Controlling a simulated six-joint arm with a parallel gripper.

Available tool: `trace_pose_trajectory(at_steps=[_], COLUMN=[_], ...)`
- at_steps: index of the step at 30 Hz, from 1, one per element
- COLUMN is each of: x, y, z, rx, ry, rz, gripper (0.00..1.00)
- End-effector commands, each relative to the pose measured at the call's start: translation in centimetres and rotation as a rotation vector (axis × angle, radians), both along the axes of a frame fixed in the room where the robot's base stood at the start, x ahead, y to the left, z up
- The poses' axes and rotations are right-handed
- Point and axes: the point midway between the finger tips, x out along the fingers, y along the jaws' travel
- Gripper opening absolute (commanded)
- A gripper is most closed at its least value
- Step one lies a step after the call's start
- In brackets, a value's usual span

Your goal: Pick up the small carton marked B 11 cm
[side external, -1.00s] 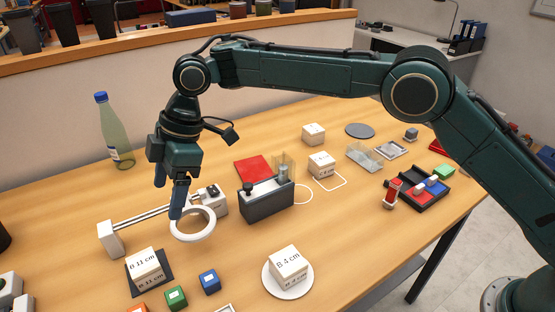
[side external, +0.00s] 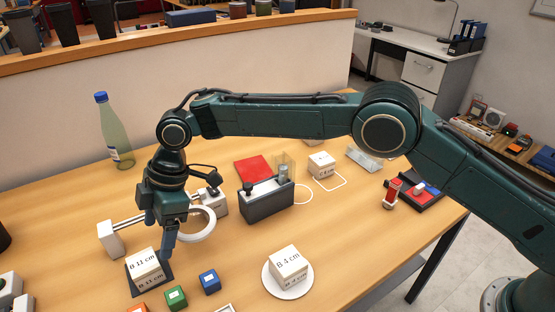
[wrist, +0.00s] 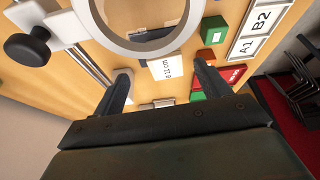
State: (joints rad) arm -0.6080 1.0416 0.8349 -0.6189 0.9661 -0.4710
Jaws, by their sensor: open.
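The white carton marked B 11 cm (side external: 147,264) sits on a dark square pad (side external: 134,283) at the front left of the table. It also shows in the wrist view (wrist: 167,69), between my fingertips in the picture. My gripper (side external: 165,250) is open and points down, close above and beside the carton. One finger overlaps the carton's right side in the side view. Both fingers show apart in the wrist view (wrist: 160,70), with nothing held. I cannot tell how much height is left between the fingertips and the carton.
A white ring (side external: 197,236) on a rail stand is close behind my gripper. Green (side external: 176,297) and blue (side external: 210,281) blocks lie right of the carton. A carton marked B 4 cm (side external: 289,263) sits on a white disc further right. A bottle (side external: 115,135) stands at the back left.

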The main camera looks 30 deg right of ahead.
Motion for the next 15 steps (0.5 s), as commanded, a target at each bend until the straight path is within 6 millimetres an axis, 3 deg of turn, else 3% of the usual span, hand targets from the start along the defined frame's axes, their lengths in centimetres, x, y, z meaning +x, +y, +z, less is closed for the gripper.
trace_pose_trajectory(at_steps=[5,15], x=[0.0,-0.1], y=[0.6,0.8], z=[-1.4,-1.9], rx=[-0.001,0.0], ry=[0.0,-0.001], rz=[0.001,0.0], gripper=[0.75,0.75])
